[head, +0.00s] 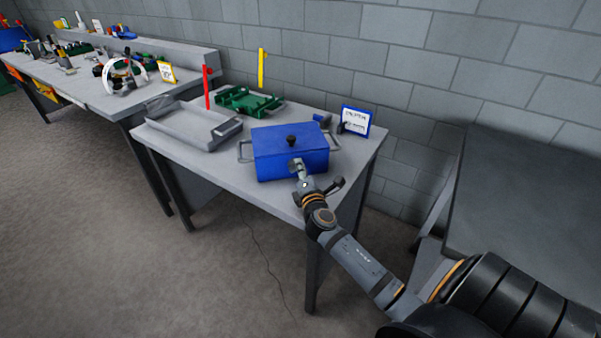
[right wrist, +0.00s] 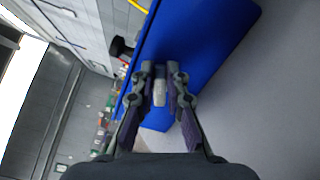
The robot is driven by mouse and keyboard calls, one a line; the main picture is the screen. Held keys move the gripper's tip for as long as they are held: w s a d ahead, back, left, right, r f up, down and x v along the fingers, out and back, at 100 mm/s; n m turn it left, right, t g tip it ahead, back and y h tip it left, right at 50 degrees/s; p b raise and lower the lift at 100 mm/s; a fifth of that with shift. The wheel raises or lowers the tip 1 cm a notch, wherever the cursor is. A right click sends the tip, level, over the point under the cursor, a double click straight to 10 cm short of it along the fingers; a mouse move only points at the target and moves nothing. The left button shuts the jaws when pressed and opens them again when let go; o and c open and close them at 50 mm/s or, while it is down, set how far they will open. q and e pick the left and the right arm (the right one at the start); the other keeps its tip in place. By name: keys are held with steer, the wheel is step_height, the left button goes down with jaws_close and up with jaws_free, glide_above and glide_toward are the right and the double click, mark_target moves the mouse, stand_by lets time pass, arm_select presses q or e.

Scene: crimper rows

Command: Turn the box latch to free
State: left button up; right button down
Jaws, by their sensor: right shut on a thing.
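The blue box (head: 276,150) stands on the grey table, with a black knob (head: 291,140) on its lid and a grey handle at each side. My right gripper (head: 299,168) is at the front face of the box. In the right wrist view my right gripper (right wrist: 160,80) is shut on the pale grey latch (right wrist: 160,92), with a finger on each side of it. The blue box (right wrist: 200,45) fills the upper middle there. The gripper mostly hides the latch in the head view. My left gripper is not in view.
A grey tray (head: 190,124) lies left of the box and a green rack (head: 247,101) behind it. A small sign (head: 355,121) stands at the table's back right. Red (head: 206,88) and yellow (head: 261,69) posts rise near the back. The table's front left is clear.

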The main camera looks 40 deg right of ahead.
steer(key=shift+d+f+m+b, duration=0.1)
steer(key=shift+f+m+b, duration=0.25)
steer(key=shift+m+b, duration=0.6)
steer(key=shift+m, duration=0.85)
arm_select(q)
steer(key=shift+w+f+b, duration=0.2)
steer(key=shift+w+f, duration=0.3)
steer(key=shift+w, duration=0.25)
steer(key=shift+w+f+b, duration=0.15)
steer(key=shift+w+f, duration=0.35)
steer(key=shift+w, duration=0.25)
arm_select(e)
steer(key=shift+m, duration=0.6)
steer(key=c, duration=1.4)
jaws_free()
steer(key=shift+o, duration=0.2)
